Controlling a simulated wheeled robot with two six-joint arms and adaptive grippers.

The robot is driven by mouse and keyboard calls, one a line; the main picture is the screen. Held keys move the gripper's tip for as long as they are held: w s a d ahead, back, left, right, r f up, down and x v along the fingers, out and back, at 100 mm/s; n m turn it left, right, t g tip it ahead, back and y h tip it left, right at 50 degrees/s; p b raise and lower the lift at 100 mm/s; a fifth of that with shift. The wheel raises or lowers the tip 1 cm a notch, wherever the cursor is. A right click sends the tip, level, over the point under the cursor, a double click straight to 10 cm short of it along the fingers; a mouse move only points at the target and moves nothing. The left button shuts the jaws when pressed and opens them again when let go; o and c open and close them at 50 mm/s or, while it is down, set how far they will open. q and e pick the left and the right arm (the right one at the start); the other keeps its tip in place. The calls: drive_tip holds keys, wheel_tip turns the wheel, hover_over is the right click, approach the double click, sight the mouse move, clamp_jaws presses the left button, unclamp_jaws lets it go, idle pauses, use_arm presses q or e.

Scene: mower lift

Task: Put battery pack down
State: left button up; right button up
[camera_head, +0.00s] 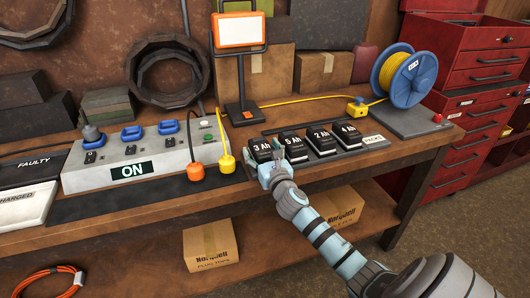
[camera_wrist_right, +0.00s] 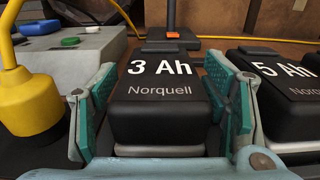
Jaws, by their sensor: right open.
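Several black battery packs stand in a row on a dark mat on the bench. The 3 Ah pack (camera_head: 262,148) is at the left end, then the 5 Ah pack (camera_head: 293,146), the 2 Ah pack (camera_head: 321,139) and the 4 Ah pack (camera_head: 348,133). My right gripper (camera_head: 272,165) is at the front of the 3 Ah pack. In the right wrist view the 3 Ah pack (camera_wrist_right: 160,105) sits between the open fingers, with a narrow gap on each side. The 5 Ah pack (camera_wrist_right: 285,95) is just right of the right finger. My left gripper is not seen.
A grey power box (camera_head: 150,160) marked ON, with orange and yellow plugs (camera_head: 226,160), stands left of the packs. A work lamp (camera_head: 240,62) is behind them. A blue cable reel (camera_head: 408,80) is at the right. Bare bench shows along the front edge (camera_head: 330,170).

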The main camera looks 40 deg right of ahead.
drive_tip(key=shift+f+b, duration=0.1)
drive_tip(key=shift+b, duration=0.2)
drive_tip(key=p+v, duration=0.2)
drive_tip(key=v, duration=1.2)
drive_tip(key=shift+s+d, duration=0.25)
drive_tip(key=shift+s, duration=0.15)
